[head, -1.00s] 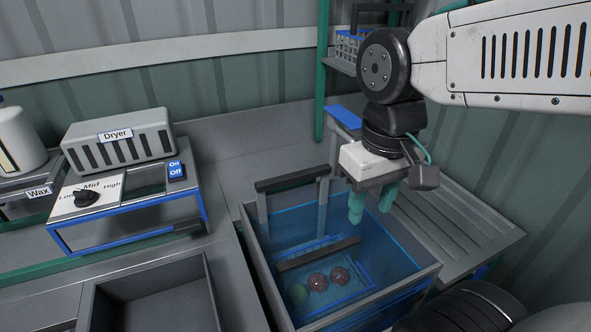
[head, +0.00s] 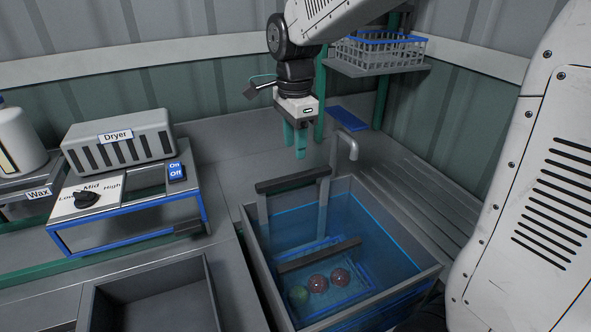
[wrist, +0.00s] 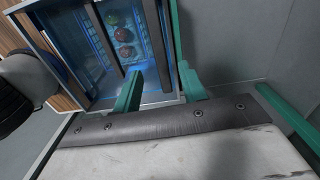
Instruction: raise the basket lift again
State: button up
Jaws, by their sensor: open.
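The basket lift stands in the blue water tank (head: 437,268). Its dark upper handle bar (head: 292,181) is on grey uprights at the tank's back left side. A second dark bar (head: 318,254) crosses lower, over the water. The lift's basket (head: 345,293) is down under the water, with two red tomatoes (head: 318,283) and a green one (head: 298,295) in it. My gripper (head: 296,154) is open and empty, pointing down, above the upper bar and apart from it. In the wrist view, a dark bar (wrist: 158,40) lines up between the green fingers.
A grey tap (head: 346,140) stands at the tank's back, close right of my gripper. A green post (head: 320,95) and a shelf with a white wire basket (head: 380,53) are behind. The dryer (head: 118,140) with its control box is left. A slatted drainboard (head: 415,205) is right, clear.

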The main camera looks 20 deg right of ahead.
aim_at(295, 175)
jog(key=shift+f, duration=3.9)
grip_shut()
jog(key=shift+r, duration=0.1)
